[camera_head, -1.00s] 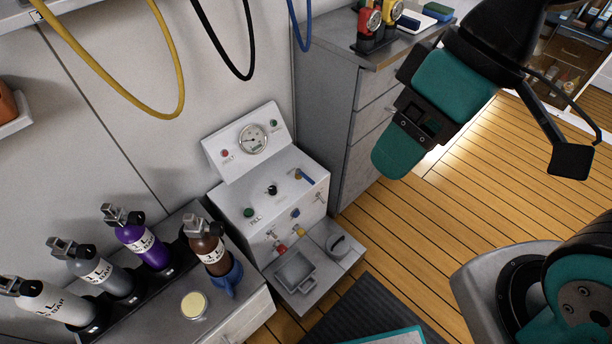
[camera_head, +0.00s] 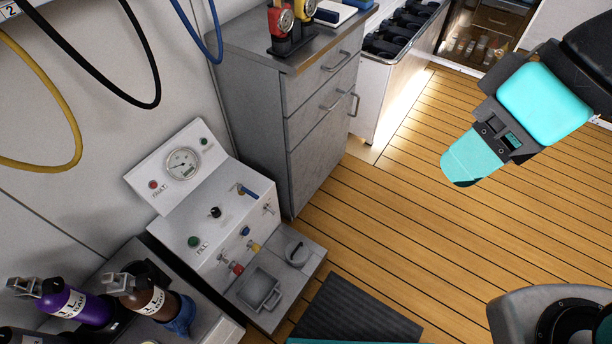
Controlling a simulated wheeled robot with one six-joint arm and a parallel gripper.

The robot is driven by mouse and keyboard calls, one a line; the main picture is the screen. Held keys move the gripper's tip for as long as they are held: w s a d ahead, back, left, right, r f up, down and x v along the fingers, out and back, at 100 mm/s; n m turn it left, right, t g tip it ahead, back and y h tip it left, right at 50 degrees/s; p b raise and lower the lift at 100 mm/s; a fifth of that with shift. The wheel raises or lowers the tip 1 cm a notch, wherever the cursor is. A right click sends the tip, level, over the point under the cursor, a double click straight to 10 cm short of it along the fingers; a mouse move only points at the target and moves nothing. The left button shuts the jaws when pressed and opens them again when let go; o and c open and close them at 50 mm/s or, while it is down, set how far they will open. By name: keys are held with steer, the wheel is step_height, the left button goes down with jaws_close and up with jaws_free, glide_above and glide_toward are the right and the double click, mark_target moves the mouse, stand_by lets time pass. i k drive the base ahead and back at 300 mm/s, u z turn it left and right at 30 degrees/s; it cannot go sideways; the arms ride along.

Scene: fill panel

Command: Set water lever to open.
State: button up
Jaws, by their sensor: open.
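The white fill panel (camera_head: 200,262) stands on the left, apart from my gripper. On its top face are a blue-handled lever (camera_head: 248,191), a black knob (camera_head: 215,212) and a green button (camera_head: 194,242). Below, on its front, are small red (camera_head: 237,269), yellow (camera_head: 252,246) and blue (camera_head: 245,231) handles. The labels are too small to tell which one is the water lever. My gripper (camera_head: 462,172), teal and dark, hangs at the upper right over the wooden floor, open and empty. Its fingers are seen from the side and touch nothing.
A grey cabinet (camera_head: 290,120) with protruding handles stands right behind the panel. Hoses (camera_head: 95,85) hang at the upper left. A dark mat (camera_head: 355,312) lies in front; the wooden floor (camera_head: 385,230) is clear.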

mark_target(240, 186)
steer(key=z, duration=0.4)
steer(key=k, duration=0.3)
steer(key=u, duration=1.3)
steer(key=i, duration=0.5)
steer(key=z, duration=0.05)
